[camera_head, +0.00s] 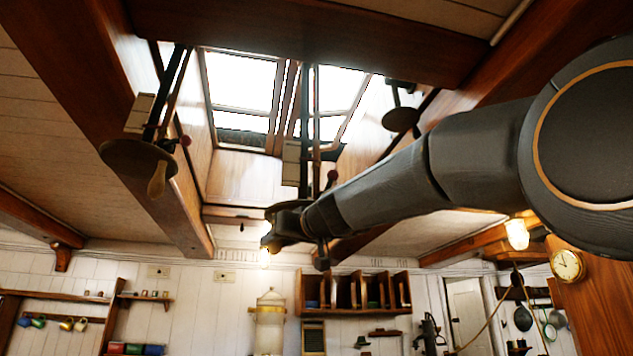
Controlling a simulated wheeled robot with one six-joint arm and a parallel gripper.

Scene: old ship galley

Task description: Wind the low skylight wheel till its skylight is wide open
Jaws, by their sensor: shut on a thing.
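My gripper (276,229), at the far end of my outstretched arm, is near the picture's middle. It is shut at the bottom of the middle hanging rod (304,120), where the low skylight wheel is largely hidden behind or within the jaws. I cannot make out the exact part gripped. A small red knob (332,176) shows just above my wrist. The skylight (241,82) overhead has bright panes in wooden frames on both sides of a central bar. How far any sash stands open cannot be told from here.
Another wheel (126,152) with a wooden handle (157,180) hangs at the left, and a dark wheel (401,119) hangs at the right, above my arm. Heavy beams (100,90) frame the skylight well.

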